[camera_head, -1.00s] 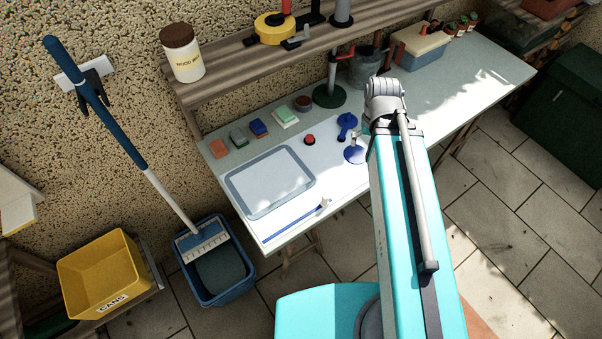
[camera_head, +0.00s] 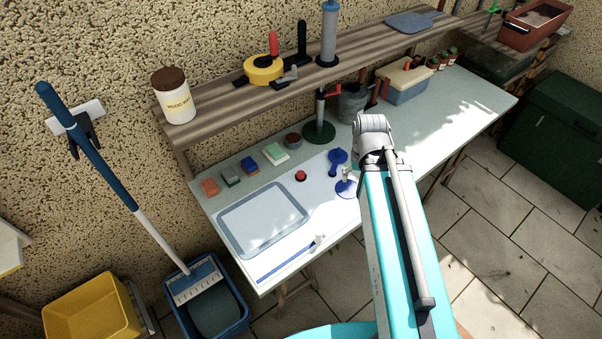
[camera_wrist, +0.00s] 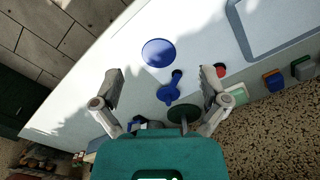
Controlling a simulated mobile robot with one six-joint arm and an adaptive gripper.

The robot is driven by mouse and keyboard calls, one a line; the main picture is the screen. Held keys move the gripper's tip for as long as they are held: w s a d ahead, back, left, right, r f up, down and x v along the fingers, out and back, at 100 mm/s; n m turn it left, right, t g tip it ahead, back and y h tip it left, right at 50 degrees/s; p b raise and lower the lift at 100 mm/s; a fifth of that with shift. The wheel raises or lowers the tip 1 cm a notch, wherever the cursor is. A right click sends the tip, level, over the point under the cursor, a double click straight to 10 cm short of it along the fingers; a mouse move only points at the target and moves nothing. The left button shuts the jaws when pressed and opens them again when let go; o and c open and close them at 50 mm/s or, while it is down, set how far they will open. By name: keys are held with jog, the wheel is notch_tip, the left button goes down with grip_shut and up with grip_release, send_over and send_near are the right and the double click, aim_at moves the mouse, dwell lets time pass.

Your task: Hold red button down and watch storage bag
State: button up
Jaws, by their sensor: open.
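The red button (camera_head: 300,176) is a small round red knob on the pale worktable, behind the right end of the flat storage bag. The storage bag (camera_head: 262,219) lies flat on the table, a pale rectangle with a grey-blue border; one corner (camera_wrist: 248,50) shows at the upper right of the wrist view. My gripper (camera_wrist: 162,85) is open and empty above the table, its fingers spread either side of a blue paddle-shaped tool (camera_wrist: 168,94).
A blue disc (camera_wrist: 158,53) lies beside the tool. A row of small coloured blocks (camera_head: 250,165) stands behind the bag. A wooden shelf (camera_head: 215,92) overhangs the table's back, with a dark green round stand (camera_head: 318,132) below. The table's right side (camera_head: 450,115) is largely clear.

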grip_shut()
dwell(1.4)
